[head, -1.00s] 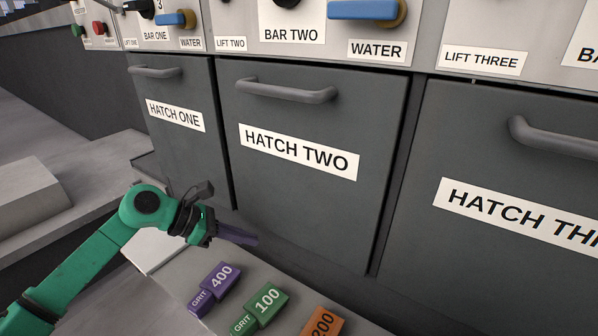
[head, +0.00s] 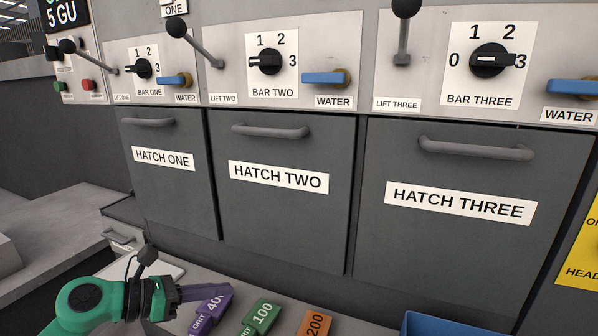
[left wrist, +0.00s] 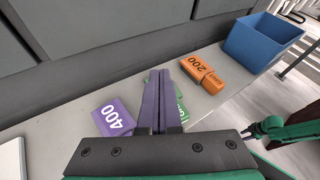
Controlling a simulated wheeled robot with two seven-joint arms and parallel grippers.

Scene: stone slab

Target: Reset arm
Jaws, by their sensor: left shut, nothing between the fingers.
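My left gripper (head: 228,289) is at the lower left of the head view, over the ledge near the grit blocks. Its long dark purple fingers are together and empty. In the left wrist view the left gripper (left wrist: 160,74) points away over the ledge, between the purple block and the orange block. The fingers partly hide a green block. At the right edge of the wrist view is a green arm (left wrist: 290,132), which appears to be my right one.
Purple 400 (head: 209,313), green 100 (head: 260,315) and orange 200 (head: 316,323) grit blocks lie on the ledge (left wrist: 60,130). A blue bin (head: 440,325) stands right of them. Behind are hatch two (head: 280,215) and its neighbours, under a panel of knobs, levers and blue water handles.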

